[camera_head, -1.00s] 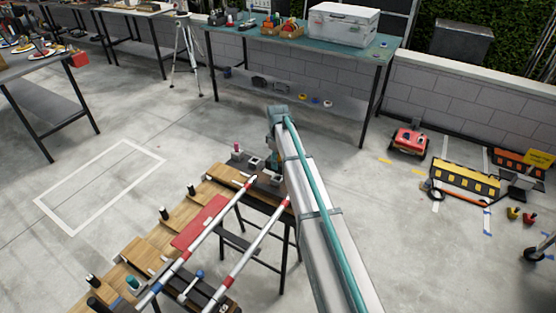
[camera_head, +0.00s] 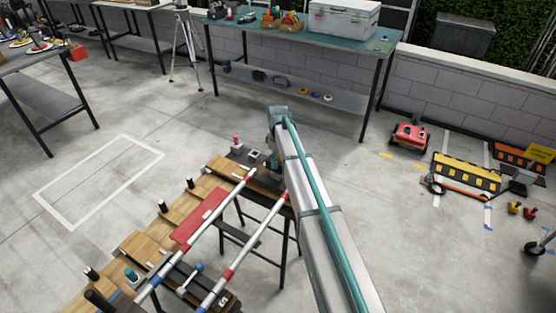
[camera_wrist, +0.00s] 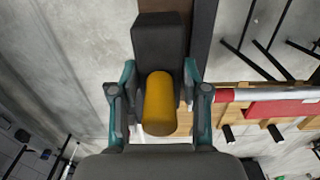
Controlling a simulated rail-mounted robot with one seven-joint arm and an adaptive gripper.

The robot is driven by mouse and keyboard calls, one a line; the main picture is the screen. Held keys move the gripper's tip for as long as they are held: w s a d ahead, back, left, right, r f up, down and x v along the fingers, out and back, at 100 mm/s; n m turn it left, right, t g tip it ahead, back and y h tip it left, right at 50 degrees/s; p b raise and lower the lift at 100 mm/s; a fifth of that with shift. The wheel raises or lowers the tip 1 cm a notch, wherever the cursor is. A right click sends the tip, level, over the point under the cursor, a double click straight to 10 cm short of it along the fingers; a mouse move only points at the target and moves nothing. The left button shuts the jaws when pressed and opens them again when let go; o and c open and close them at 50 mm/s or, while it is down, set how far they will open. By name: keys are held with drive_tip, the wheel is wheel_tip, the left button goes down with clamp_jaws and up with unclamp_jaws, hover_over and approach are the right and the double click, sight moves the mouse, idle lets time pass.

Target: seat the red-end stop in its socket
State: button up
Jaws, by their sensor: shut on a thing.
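In the wrist view my gripper (camera_wrist: 160,105) has its two teal-sided fingers shut on a yellow cylinder (camera_wrist: 160,104), which looks like the stop's grip. A dark block (camera_wrist: 158,45) shows just beyond the cylinder; I cannot tell whether it is joined to it. In the head view my gripper (camera_head: 274,160) is over the far end of the bench, mostly hidden by my arm. Left of it are a small pale-rimmed block (camera_head: 254,155) and a red-topped peg (camera_head: 237,142). I cannot make out the red-end socket clearly.
Two red-and-white rails (camera_head: 228,196) run along the wooden bench (camera_head: 146,243), with a red mat (camera_head: 197,218) and several black posts beside them. A teal-topped table (camera_head: 275,37) stands behind.

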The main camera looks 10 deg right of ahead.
drive_tip(key=o, duration=1.1)
drive_tip(key=shift+c, duration=0.2)
wheel_tip(320, 180, up, 12)
idle(0.3)
